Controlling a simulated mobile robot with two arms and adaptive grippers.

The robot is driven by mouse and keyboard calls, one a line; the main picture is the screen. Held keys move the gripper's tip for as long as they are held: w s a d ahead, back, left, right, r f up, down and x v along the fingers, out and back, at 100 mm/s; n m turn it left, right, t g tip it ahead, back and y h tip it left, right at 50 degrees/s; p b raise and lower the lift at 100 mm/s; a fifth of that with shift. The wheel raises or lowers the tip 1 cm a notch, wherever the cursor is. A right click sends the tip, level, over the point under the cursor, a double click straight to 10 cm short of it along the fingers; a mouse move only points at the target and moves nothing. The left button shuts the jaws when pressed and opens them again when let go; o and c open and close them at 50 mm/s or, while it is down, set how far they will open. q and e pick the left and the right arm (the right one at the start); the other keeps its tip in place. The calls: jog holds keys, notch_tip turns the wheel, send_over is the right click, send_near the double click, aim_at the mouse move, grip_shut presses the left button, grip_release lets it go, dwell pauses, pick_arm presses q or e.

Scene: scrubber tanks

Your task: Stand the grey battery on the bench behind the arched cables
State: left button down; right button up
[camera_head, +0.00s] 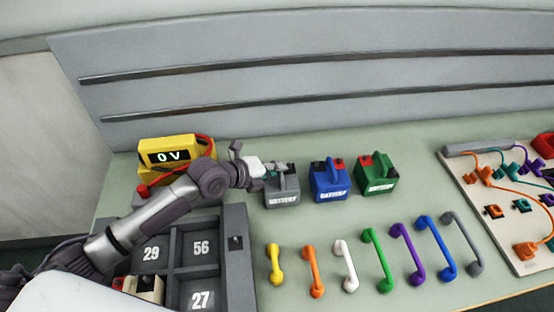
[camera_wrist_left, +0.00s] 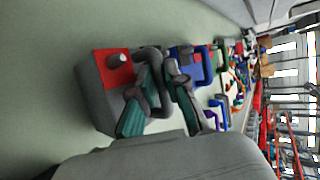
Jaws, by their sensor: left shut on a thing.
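The grey battery (camera_head: 283,190) stands on the green bench (camera_head: 330,222), behind the row of arched cables and left of the blue battery. My left gripper (camera_head: 270,172) is at its top and shut on its handle. In the left wrist view the grey battery (camera_wrist_left: 98,93) shows its red terminal patch, with my left gripper's fingers (camera_wrist_left: 155,98) around the handle. The arched cables stand in a row, from the yellow cable (camera_head: 274,262) to the grey cable (camera_head: 462,243). Whether the battery's base touches the bench is hard to tell. My right gripper is not in view.
A blue battery (camera_head: 329,181) and a green battery (camera_head: 377,176) stand to the right. A yellow voltmeter (camera_head: 172,155) reading 0 V is at the left. A numbered grey tray (camera_head: 238,270) is front left, and a wiring board (camera_head: 478,200) is far right.

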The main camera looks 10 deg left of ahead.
pick_arm(q)
jog(key=shift+w+r, duration=0.1)
jog(key=shift+r, duration=0.05)
jog(key=c, duration=1.6)
grip_release()
jog(key=shift+f, duration=0.35)
jog(key=o, duration=0.4)
jog(key=shift+s, duration=0.25)
jog(key=shift+a+r, duration=0.1)
jog(key=shift+a, duration=0.05)
jog(key=b+v, duration=0.2)
jog(key=v, duration=0.9)
jog(key=shift+s+r, duration=0.25)
jog(key=shift+s, duration=0.05)
jog(key=shift+a, duration=0.15)
